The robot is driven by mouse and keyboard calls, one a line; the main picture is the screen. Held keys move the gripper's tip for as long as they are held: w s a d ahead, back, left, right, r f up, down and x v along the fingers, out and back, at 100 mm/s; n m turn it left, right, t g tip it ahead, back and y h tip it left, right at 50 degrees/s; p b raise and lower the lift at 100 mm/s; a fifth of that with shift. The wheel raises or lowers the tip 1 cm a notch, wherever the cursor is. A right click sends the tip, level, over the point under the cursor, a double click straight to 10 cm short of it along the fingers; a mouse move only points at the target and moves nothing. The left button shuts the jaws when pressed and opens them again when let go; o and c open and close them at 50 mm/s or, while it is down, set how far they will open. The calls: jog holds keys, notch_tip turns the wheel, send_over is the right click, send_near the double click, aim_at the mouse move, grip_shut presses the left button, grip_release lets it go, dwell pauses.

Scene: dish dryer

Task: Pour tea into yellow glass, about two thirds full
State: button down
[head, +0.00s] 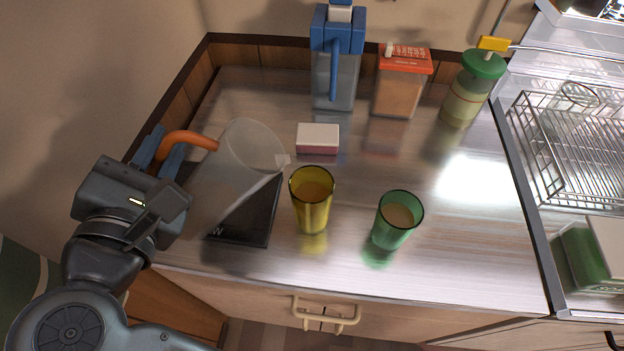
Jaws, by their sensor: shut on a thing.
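A yellow glass (312,203) stands upright on the metal counter, with brownish tea visible inside it. My gripper (163,152) is shut on the orange handle (190,139) of a clear pitcher (232,172). The pitcher is tilted to the right, its spout at the upper left of the yellow glass. No stream of tea shows between spout and glass. I cannot tell how much tea is in the pitcher. The exact level in the yellow glass is hard to read through its tinted wall.
A green glass (397,220) with brownish liquid stands right of the yellow glass. A black flat pad (262,215) lies below the pitcher. A small white and pink box (318,138), blue-lidded jug (336,65), red-lidded container (402,82) and green-capped bottle (470,90) stand behind. A dish rack (575,150) is right.

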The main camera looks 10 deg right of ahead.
jog(key=shift+a+n, duration=0.3)
jog(key=shift+n, duration=0.1)
jog(key=a+n, duration=0.1)
jog(key=a+f+n, duration=0.2)
jog(key=shift+w+f+n+t+h, duration=0.15)
jog(key=shift+w+n+t+h, duration=0.1)
jog(key=shift+n+t+h, duration=0.15)
jog(key=f+n, duration=0.1)
jog(key=a+f+n+b, duration=0.1)
jog(key=n, duration=0.1)
jog(key=shift+f+t, duration=0.2)
jog(key=shift+t, duration=0.1)
jog(key=shift+r, duration=0.1)
notch_tip(320, 180, up, 5)
jog(key=p, duration=0.2)
jog(key=shift+p, duration=0.4)
